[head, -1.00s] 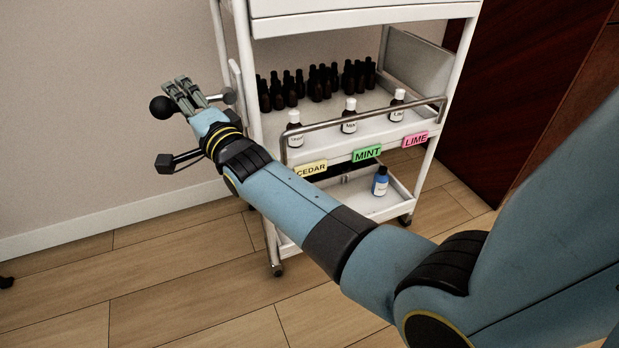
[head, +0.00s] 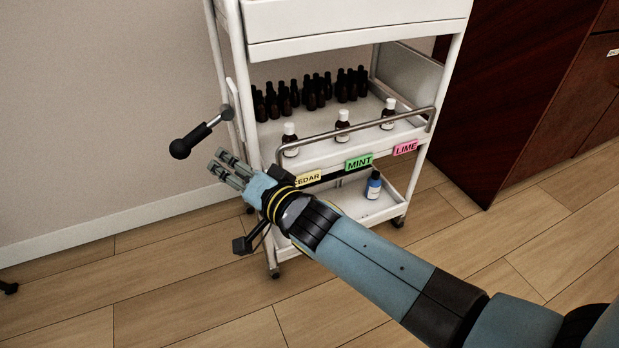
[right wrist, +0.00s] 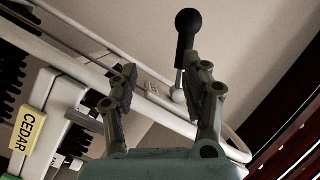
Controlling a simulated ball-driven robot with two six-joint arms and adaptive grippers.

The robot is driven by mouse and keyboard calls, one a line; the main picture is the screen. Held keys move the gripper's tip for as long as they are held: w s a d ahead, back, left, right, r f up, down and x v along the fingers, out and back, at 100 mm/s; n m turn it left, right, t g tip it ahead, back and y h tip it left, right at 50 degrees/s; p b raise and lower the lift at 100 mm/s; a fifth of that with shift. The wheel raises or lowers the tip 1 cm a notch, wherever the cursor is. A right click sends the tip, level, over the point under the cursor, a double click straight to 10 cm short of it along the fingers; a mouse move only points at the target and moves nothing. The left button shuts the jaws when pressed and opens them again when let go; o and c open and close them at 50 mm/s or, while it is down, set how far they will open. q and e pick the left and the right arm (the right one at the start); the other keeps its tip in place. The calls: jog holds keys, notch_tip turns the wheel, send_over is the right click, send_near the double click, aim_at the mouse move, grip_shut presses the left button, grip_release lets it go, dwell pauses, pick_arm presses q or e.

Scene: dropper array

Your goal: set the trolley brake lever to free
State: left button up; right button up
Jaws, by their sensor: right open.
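The trolley brake lever (head: 197,137) has a black grip and a metal shaft on a pivot at the left side of the white trolley (head: 358,37). In the head view the grip points left and slightly down from the pivot. My right gripper (head: 226,169) is open and empty, just below and right of the grip, and appears apart from it. In the right wrist view the lever (right wrist: 187,45) shows beyond the open fingers (right wrist: 165,90), nearer the right finger. A small label by the pivot is too small to read. My left gripper is out of view.
Several dark bottles (head: 310,92) and white-capped bottles (head: 343,125) stand on the trolley's shelf behind a rail. CEDAR, MINT (head: 359,162) and LIME tags hang at its front. A blue bottle (head: 373,186) stands on the lower shelf. A dark wooden cabinet (head: 520,90) is at right.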

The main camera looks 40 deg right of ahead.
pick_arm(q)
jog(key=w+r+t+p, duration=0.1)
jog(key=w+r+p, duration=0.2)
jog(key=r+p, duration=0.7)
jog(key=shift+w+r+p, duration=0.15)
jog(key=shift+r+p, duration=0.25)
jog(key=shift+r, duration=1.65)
pick_arm(e)
jog(key=s+d+f+n+g, duration=0.2)
jog(key=s+f, duration=0.3)
jog(key=s, duration=0.3)
jog(key=s+d+f+n+g+h, duration=0.1)
jog(key=s+f+g, duration=0.3)
jog(key=s, duration=0.4)
jog(key=shift+d+f+n+g, duration=0.4)
jog(key=shift+d+f+n, duration=0.2)
jog(key=shift+f+n, duration=0.1)
jog(key=shift+w, duration=0.1)
